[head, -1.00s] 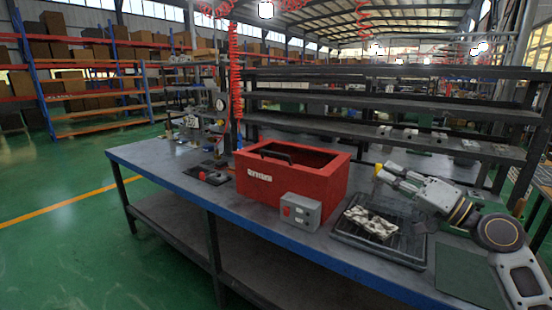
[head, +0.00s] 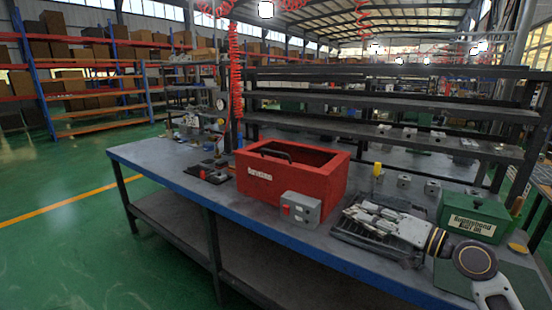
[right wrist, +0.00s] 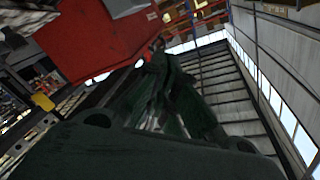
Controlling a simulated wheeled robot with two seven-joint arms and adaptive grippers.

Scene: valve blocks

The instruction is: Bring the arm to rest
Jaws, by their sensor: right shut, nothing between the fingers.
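My right gripper (head: 354,214) comes in from the right in the head view and lies over the black ribbed tray (head: 348,238) near the table's front edge. It is shut with nothing held. It covers most of the tray, and I cannot tell the pale metal part there apart from the fingers. In the right wrist view the gripper (right wrist: 158,52) shows as a dark shape in front of the camera, with the red box at upper left. My left gripper is not in view.
The open red box (head: 262,186) stands mid-table, with a grey button box (head: 300,209) in front. Small grey blocks (head: 404,181) and a yellow-topped item (head: 377,170) stand behind the tray. A green labelled box (head: 474,218) is at right. The table's left end has free room.

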